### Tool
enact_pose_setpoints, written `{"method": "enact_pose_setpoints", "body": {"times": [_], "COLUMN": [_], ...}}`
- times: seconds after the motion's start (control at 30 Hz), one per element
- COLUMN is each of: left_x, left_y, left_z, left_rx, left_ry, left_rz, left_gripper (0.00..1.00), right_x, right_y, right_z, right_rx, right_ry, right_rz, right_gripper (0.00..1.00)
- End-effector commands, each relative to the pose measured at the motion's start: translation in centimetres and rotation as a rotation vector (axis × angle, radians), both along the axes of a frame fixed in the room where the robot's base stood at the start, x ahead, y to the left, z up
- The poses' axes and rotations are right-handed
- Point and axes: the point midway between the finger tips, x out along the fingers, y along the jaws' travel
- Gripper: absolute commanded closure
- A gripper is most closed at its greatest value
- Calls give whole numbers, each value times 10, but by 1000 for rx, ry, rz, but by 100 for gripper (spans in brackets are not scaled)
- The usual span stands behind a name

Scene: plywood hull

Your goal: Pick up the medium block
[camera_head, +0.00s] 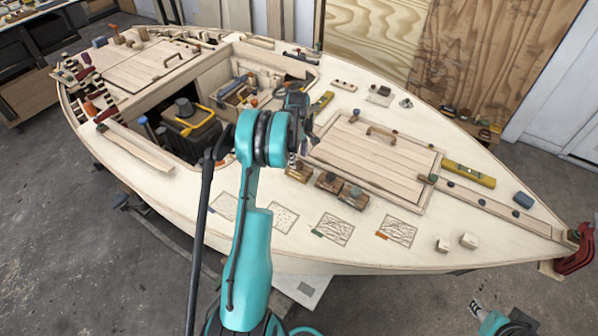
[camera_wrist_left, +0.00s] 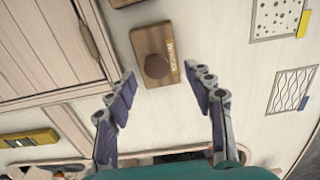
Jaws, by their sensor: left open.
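Three brown wooden blocks with dark round knobs stand in a row on the pale deck, below the hatch: a left one (camera_head: 299,172), a middle one (camera_head: 328,182) and a right one (camera_head: 354,196). I cannot tell by label which is medium. My right gripper (camera_head: 478,309) barely shows at bottom right.
The slatted hatch (camera_head: 375,155) with a wooden handle lies behind the blocks. Patterned squares (camera_head: 334,228) lie in front. A yellow level (camera_head: 470,174) lies to the right and another (camera_wrist_left: 28,138) shows in the wrist view. An open cockpit with tools lies left.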

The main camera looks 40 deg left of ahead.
Motion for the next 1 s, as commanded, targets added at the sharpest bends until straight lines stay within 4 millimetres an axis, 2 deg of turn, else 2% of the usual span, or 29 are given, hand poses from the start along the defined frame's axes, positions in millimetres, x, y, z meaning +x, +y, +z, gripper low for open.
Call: {"method": "enact_pose_setpoints", "body": {"times": [0.3, 0.53, 0.73, 1.0], "left_x": [5, 5, 5, 5], "left_y": [1, 0, 0, 0], "left_z": [-45, -46, -46, -45], "left_rx": [0, 0, 0, 0], "left_ry": [-1, -1, -1, -1], "left_rz": [-1, -2, -2, -2], "left_gripper": [47, 47, 100, 100], "right_x": [0, 0, 0, 0], "right_y": [0, 0, 0, 0], "right_z": [-11, -10, -10, -10], "right_rx": [0, 0, 0, 0], "right_ry": [0, 0, 0, 0], "right_rz": [0, 0, 0, 0], "right_gripper": [60, 60, 60, 60]}}
